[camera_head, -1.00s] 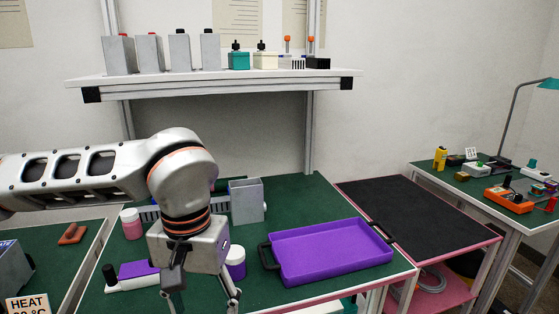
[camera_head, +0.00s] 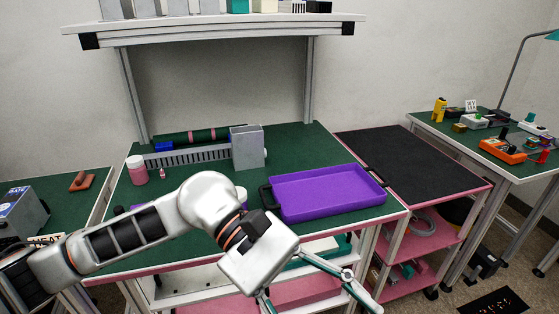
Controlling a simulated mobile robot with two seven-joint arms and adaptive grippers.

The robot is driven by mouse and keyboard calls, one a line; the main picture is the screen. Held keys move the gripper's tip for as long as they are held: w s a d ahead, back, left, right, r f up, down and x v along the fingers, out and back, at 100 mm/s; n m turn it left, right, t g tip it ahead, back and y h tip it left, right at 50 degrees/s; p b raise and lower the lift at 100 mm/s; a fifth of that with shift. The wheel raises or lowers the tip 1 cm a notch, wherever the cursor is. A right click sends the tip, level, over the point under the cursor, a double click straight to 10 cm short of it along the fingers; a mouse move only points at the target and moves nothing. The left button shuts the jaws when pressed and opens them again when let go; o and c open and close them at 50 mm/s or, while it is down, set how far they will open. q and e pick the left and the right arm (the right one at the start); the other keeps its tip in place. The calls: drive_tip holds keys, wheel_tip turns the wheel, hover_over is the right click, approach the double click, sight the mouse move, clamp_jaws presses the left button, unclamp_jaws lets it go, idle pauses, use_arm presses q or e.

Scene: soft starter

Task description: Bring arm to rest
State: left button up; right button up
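My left arm comes in from the left, low over the front of the green-topped workbench (camera_head: 308,147). Its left gripper (camera_head: 318,303) hangs in front of the bench's front edge, by the lower shelf, and points down and to the right. Its fingers are spread apart and I see nothing between them; one finger is partly cut off by the bottom edge of the picture. My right arm and gripper are out of view.
A grey box (camera_head: 247,148) and a pink jar (camera_head: 138,175) stand farther back. A black-topped cart (camera_head: 415,160) is at the right.

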use_arm(q)
wheel_tip(320, 180, up, 4)
drive_tip(key=d+r+n+g+h, duration=0.1)
drive_tip(key=d+n+h, duration=0.2)
drive_tip(key=n+h, duration=0.2)
drive_tip(key=w+a+r+n+t+h, duration=0.25)
drive_tip(key=w+n+t+h, duration=0.7)
drive_tip(key=n, duration=0.75)
drive_tip(key=w+a+f+n+t+y, duration=0.55)
drive_tip(key=f+n+t, duration=0.2)
drive_tip(key=n, duration=0.35)
drive_tip(key=w+a+f+n+t+y, duration=0.5)
drive_tip(key=w+f+n+t, duration=0.15)
drive_tip(key=n+t, duration=0.35)
drive_tip(key=s+a+f+n+g+y, duration=0.1)
drive_tip(key=s+a+f+n+y, duration=0.1)
drive_tip(key=a+f+n+y, duration=0.45)
drive_tip(key=s+a+f+n+g+y, duration=0.15)
drive_tip(key=a+f+n, duration=0.4)
drive_tip(key=f, duration=0.85)
drive_tip(key=s+a+f+n+g+y, duration=0.2)
drive_tip(key=s+a+f+n, duration=0.1)
drive_tip(key=s+f, duration=0.2)
drive_tip(key=s+a+f+n+g+y, duration=0.2)
drive_tip(key=s+f+n, duration=0.2)
drive_tip(key=f, duration=0.5)
drive_tip(key=shift+s+a+f, duration=0.4)
drive_tip(key=shift+s, duration=0.85)
